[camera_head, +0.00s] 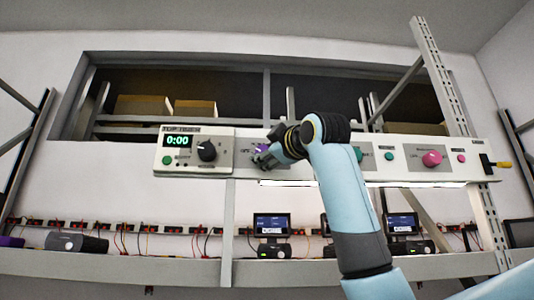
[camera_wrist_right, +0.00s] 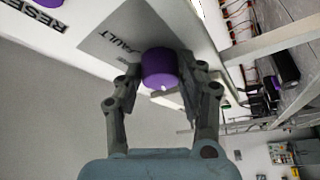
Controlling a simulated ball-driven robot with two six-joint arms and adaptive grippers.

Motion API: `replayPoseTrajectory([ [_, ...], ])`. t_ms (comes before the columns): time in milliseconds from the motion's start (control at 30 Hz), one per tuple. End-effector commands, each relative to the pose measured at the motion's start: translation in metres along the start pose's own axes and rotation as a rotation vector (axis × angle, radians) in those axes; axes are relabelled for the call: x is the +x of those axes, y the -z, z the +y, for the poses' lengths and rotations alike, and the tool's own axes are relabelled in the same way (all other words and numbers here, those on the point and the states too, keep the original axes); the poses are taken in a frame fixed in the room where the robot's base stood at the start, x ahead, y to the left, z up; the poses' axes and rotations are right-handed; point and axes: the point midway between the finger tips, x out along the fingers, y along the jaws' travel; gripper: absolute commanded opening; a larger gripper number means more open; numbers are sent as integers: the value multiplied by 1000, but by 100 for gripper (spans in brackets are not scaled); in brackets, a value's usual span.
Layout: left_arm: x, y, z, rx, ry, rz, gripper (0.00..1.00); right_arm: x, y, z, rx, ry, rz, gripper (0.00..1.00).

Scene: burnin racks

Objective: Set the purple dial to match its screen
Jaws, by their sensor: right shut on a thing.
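The purple dial (camera_head: 261,148) sits on the long white control panel, on a grey plate right of the black knob. It is partly hidden by my right gripper (camera_head: 265,159). In the right wrist view the dial (camera_wrist_right: 160,68) is a short purple cylinder with a small pale mark on its rim. My right gripper (camera_wrist_right: 160,78) has one finger on each side of it and is shut on it. A small display (camera_head: 272,224) stands on the shelf below; its text is too small to read. My left gripper is not in view.
The panel also carries a green 0:00 display (camera_head: 177,141), a black knob (camera_head: 207,151) and a pink knob (camera_head: 432,158). A yellow-handled lever (camera_head: 498,164) is at its right end. Another display (camera_head: 402,223) and several cabled boxes line the shelf (camera_head: 180,269).

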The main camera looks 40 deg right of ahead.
Motion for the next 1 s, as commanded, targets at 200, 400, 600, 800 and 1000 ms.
replayPoseTrajectory([
  [200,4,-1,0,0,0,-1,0,0,0,-2,30,-12,1,6],
  [400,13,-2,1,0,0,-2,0,0,-1,-4,120,-55,6,6],
  [600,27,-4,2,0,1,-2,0,0,-1,-7,270,-128,14,6],
  [800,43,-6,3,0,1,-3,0,0,0,-9,441,-210,21,6],
  [1000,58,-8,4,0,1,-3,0,0,1,-11,612,-293,29,6],
])
